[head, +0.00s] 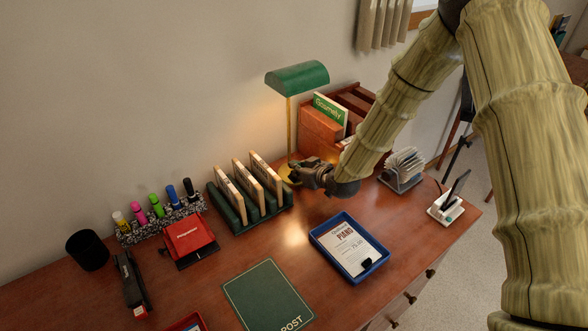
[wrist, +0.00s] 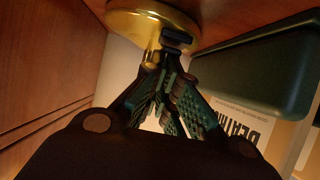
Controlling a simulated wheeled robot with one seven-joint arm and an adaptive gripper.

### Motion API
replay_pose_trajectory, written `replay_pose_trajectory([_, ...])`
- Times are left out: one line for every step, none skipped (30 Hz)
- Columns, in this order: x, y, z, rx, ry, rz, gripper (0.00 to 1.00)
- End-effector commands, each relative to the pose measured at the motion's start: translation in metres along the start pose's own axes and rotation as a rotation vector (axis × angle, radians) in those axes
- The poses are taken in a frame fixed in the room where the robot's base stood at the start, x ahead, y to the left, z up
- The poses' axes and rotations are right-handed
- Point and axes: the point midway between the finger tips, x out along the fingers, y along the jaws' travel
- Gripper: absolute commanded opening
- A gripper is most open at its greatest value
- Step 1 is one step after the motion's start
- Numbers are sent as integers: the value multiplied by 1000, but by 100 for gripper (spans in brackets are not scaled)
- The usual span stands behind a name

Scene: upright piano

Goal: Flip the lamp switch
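The desk lamp has a green shade (head: 297,77), a thin brass post (head: 290,125) and a round brass base, which shows upside down at the top of the wrist view (wrist: 140,18). Warm light falls on the wall and desk around it. My gripper (head: 294,174) is low at the foot of the lamp, in front of the post. In the wrist view its fingers (wrist: 166,60) come together close to the brass base and look shut, with nothing seen between them. I cannot pick out the lamp switch; a small dark piece at the fingertips may be it or a fingertip.
A green rack (head: 238,216) with upright cards stands just left of my gripper. A brown file box (head: 318,131) is behind it, and a card holder (head: 402,170) is to the right. A blue tray (head: 372,270) lies in front. Bare desk shows between rack and tray.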

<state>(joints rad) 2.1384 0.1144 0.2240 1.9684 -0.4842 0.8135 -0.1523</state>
Motion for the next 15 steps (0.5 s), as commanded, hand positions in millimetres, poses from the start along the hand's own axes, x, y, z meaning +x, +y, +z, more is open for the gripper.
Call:
replay_pose_trajectory([-1,0,4,1,-5,0,0])
replay_pose_trajectory([-1,0,5,0,-6,0,0])
replay_pose_trajectory([-2,0,6,0,-6,-1,0])
replay_pose_trajectory([-3,-1,7,0,-6,-1,0])
replay_pose_trajectory([-4,-1,8,0,-6,-1,0])
replay_pose_trajectory([-5,-1,9,0,-6,-1,0])
replay_pose_trajectory([-6,-1,10,1,-7,-1,0])
replay_pose_trajectory([-6,-1,11,1,-7,-1,0])
replay_pose_trajectory([-8,-1,13,1,-8,-1,0])
replay_pose_trajectory([-8,-1,14,1,-9,-1,0])
replay_pose_trajectory([-9,-1,15,1,-10,-2,0])
replay_pose_trajectory([-10,-1,16,1,-11,-2,0])
replay_pose_trajectory([-10,-1,17,1,-12,-2,0])
replay_pose_trajectory([-10,-1,18,1,-13,-2,0])
replay_pose_trajectory([-11,-2,18,1,-14,-2,0])
